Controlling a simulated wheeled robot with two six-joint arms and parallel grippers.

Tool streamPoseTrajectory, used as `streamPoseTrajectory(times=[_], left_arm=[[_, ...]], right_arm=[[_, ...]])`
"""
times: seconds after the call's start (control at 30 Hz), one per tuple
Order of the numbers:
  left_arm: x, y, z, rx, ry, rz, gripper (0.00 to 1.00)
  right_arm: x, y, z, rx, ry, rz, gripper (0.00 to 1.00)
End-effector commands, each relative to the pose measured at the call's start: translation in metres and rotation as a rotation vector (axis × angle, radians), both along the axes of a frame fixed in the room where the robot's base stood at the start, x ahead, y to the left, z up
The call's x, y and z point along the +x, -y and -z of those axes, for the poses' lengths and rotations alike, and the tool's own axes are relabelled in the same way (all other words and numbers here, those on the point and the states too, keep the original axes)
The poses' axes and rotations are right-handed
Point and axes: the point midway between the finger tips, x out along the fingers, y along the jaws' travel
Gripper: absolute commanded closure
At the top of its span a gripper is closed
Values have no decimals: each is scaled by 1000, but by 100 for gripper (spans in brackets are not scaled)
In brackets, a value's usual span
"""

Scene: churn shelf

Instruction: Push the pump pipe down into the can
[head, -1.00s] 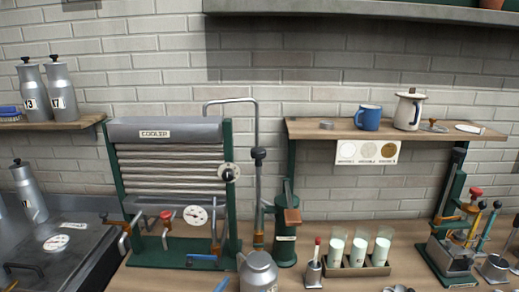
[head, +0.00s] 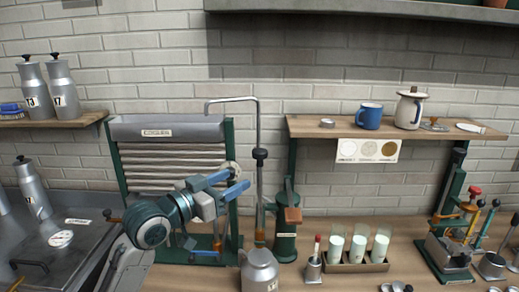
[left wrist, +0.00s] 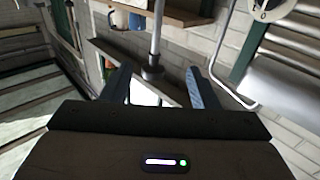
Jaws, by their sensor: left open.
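The pump pipe (head: 258,120) is a thin grey upright tube whose top bends over to the left, with a black collar (head: 260,154) partway down. It also shows in the left wrist view (left wrist: 156,38), with its collar (left wrist: 152,68) in line with the gap between the fingers. The grey metal can (head: 259,274) stands on the bench in front, partly cut off by the lower edge. My left gripper (head: 241,179) is open and empty, left of the pipe around collar height, its blue fingers pointing toward it. It also shows in the left wrist view (left wrist: 158,76). My right gripper is out of view.
The ribbed cooler (head: 165,160) stands behind my left arm. A green hand pump (head: 286,225) stands close right of the pipe. A rack (head: 357,262) with milk glasses and a green press (head: 450,235) stand farther right. A shelf (head: 300,127) hangs above.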

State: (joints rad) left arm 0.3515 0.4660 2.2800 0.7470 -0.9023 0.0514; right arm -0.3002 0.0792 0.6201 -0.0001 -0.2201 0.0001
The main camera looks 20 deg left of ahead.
Motion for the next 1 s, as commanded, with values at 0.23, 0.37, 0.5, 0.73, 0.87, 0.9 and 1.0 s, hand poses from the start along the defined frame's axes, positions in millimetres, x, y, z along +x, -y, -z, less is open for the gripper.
streamPoseTrajectory(times=[0.23, 0.37, 0.5, 0.73, 0.87, 0.9, 1.0], left_arm=[[-14, -5, -45, 36, -22, 25, 46], [-10, -3, -46, 34, -24, 26, 46], [1, 3, -47, 32, -24, 25, 46], [25, 17, -48, 31, -24, 26, 46], [41, 26, -48, 30, -25, 27, 46], [47, 29, -48, 31, -25, 26, 46], [58, 36, -47, 32, -25, 27, 46]], right_arm=[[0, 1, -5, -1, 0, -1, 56], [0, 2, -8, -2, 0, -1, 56], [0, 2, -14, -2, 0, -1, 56], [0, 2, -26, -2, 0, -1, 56], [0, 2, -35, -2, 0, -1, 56], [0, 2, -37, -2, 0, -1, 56], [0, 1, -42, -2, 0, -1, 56]])
